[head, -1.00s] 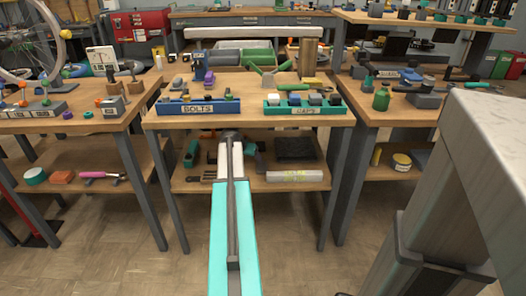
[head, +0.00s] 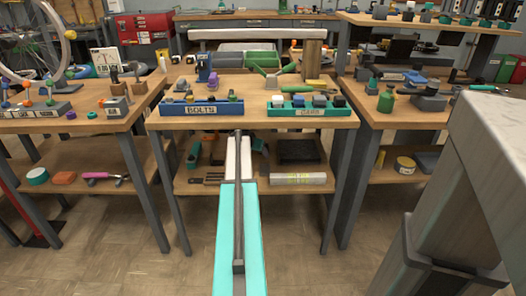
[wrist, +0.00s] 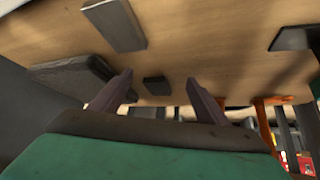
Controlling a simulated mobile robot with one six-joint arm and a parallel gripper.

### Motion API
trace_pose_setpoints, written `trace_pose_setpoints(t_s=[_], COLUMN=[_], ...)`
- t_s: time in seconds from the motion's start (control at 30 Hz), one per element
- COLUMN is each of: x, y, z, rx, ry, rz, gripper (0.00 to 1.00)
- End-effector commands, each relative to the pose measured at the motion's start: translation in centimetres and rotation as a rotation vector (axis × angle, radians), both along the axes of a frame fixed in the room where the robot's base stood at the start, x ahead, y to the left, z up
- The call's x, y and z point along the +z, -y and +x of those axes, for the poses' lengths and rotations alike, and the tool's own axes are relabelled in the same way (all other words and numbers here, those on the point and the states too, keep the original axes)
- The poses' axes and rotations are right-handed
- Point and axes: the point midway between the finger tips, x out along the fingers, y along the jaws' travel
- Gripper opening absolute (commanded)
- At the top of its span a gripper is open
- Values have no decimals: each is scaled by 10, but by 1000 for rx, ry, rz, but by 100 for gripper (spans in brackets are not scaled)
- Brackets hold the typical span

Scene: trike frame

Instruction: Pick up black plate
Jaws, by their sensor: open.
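The black plate (head: 298,151) is a dark, flat, square thing on the lower shelf of the middle table, right of my arm in the head view. My arm reaches toward that shelf, and my gripper is not clearly visible there. In the wrist view, my gripper (wrist: 158,84) has its two fingers spread apart with nothing held. A small dark block (wrist: 156,87) shows between the fingers, apart from them. A dark flat piece with rounded edges (wrist: 72,75) is left of the left finger; I cannot tell whether it is the plate.
A pale cylinder (head: 297,179) lies in front of the plate on the shelf (head: 225,188). The tabletop (head: 255,123) above it holds a blue bin (head: 201,109) and a teal bin (head: 306,112). Table legs (head: 337,200) stand at the shelf's sides.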

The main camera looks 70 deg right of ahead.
Motion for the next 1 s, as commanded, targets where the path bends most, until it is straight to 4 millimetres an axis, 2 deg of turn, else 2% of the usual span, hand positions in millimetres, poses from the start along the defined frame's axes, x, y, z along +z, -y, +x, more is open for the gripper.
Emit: trace_pose_setpoints(t_s=[0.1,0.33,0.87,1.0], x=[-1,-1,0,-1], y=[13,31,35,41], z=[1,1,1,1], rx=[0,1,3,1], ry=[0,0,0,0], rz=[0,1,0,0], gripper=[69,69,69,69])
